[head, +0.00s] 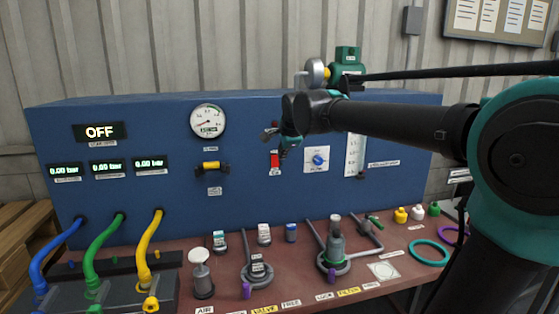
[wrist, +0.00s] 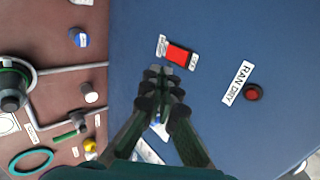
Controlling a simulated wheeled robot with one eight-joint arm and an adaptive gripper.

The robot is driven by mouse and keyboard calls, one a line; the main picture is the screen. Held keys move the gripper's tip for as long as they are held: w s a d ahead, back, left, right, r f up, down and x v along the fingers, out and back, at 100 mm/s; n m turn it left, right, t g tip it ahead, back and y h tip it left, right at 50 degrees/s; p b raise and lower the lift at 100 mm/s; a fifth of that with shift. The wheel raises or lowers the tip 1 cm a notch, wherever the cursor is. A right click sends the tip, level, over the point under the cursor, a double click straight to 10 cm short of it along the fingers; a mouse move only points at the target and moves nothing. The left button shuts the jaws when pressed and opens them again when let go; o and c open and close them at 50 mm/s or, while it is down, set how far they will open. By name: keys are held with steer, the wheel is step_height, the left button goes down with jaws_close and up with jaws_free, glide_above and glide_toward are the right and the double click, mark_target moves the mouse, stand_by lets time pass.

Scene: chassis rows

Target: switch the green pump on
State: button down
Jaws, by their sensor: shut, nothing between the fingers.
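The green pump (head: 347,62) sits on top of the blue cabinet, partly behind my arm in the head view. A red rocker switch (head: 275,161) is set in the cabinet's front panel. My gripper (head: 280,140) is shut and empty, in front of the panel beside the switch. In the wrist view its fingertips (wrist: 161,76) appear just below the red rocker; I cannot tell whether they touch it. A display (head: 99,132) reads OFF.
A blue knob (head: 317,160) is to the right of the switch, and a yellow-handled valve (head: 211,165) to its left. A red lamp or button (wrist: 252,92) labelled RAN DRY is near the switch. Hoses and fittings crowd the red bench (head: 225,287) below.

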steer(key=v, duration=0.4)
steer(key=shift+f, duration=0.1)
steer(key=shift+s+f, duration=0.2)
steer(key=shift+f, duration=0.5)
